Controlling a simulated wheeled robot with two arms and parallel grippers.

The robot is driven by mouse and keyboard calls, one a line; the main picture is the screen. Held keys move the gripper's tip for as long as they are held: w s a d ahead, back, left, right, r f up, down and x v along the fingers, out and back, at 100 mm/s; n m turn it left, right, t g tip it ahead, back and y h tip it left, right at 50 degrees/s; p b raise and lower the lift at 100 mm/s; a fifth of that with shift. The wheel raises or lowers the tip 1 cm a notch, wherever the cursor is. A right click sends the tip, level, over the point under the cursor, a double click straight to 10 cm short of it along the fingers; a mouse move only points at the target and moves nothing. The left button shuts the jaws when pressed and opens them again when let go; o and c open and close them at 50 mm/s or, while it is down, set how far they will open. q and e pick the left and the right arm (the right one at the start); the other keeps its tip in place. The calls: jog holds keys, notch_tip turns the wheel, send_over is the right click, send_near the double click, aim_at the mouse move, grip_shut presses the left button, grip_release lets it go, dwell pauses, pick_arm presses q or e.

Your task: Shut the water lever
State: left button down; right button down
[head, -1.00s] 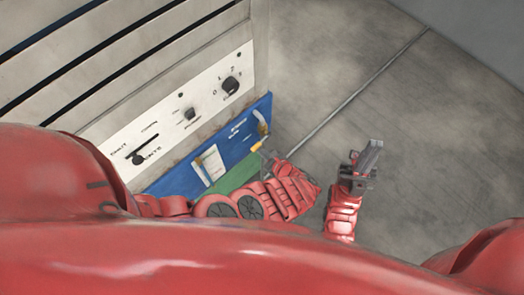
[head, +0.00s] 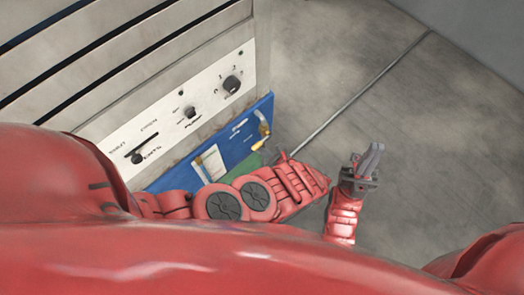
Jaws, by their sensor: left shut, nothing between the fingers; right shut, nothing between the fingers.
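A small lever with a yellow handle (head: 264,130) sits near the right end of the blue panel (head: 237,140). A yellow piece also shows just below it. I cannot read its label, so I cannot tell for certain that it is the water lever. My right gripper (head: 371,160) is shut and empty, pointing up over the floor, well right of the panel.
A white panel (head: 165,112) with several dark knobs is above the blue panel on the grey slatted cabinet (head: 110,62). A green surface (head: 236,172) shows below the blue panel, mostly behind my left arm. The floor (head: 400,100) to the right is clear.

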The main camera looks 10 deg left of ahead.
dwell(0.7)
pick_arm(q)
jog(key=shift+w+d+f+n+t+h+p, duration=0.1)
jog(key=shift+f+n+t+h+p, duration=0.2)
jog(key=shift+f+n+t, duration=0.15)
jog(key=shift+w+d+f+n+t+h+p, duration=0.1)
jog(key=shift+f+n+t+h+p, duration=0.15)
jog(key=shift+f+n+t, duration=0.2)
jog(key=shift+a+f, duration=0.1)
jog(key=shift+f, duration=0.1)
